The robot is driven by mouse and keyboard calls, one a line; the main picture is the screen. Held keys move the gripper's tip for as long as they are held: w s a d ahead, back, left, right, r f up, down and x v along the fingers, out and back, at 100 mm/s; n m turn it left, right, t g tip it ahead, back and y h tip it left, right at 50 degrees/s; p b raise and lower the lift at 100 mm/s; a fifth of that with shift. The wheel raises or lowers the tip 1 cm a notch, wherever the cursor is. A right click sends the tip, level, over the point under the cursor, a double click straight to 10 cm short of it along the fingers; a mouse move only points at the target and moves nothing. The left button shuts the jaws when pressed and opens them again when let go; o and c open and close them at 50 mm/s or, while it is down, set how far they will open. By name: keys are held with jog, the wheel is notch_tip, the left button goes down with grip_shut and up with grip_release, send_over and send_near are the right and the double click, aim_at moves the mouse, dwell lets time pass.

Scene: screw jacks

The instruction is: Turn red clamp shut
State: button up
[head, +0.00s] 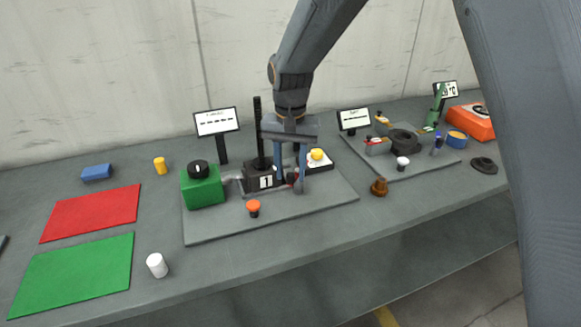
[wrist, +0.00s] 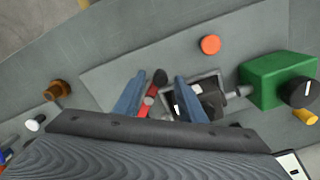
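The red clamp (wrist: 150,98) shows in the wrist view as a short red lever with a black knob at its end. In the head view only a small dark red bit of the clamp (head: 291,178) shows between my fingers, the rest being hidden. My gripper (wrist: 160,78) is open, with one blue finger on each side of the lever and gaps to it. In the head view my gripper (head: 290,186) points down just right of the black jack block (head: 262,178) marked 1.
A green box (head: 203,187) with a black knob stands left of the jack on the grey board (head: 225,225). An orange button (head: 253,207) is in front.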

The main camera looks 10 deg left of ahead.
grip_shut()
jog(key=shift+d, duration=0.15)
jog(key=w+d+n+b, duration=0.1)
jog(key=w+d+n, duration=0.3)
jog(key=n, duration=1.3)
jog(key=shift+d+n, duration=0.4)
jog(key=shift+d, duration=0.55)
jog(key=shift+r, duration=0.1)
jog(key=shift+w, duration=0.1)
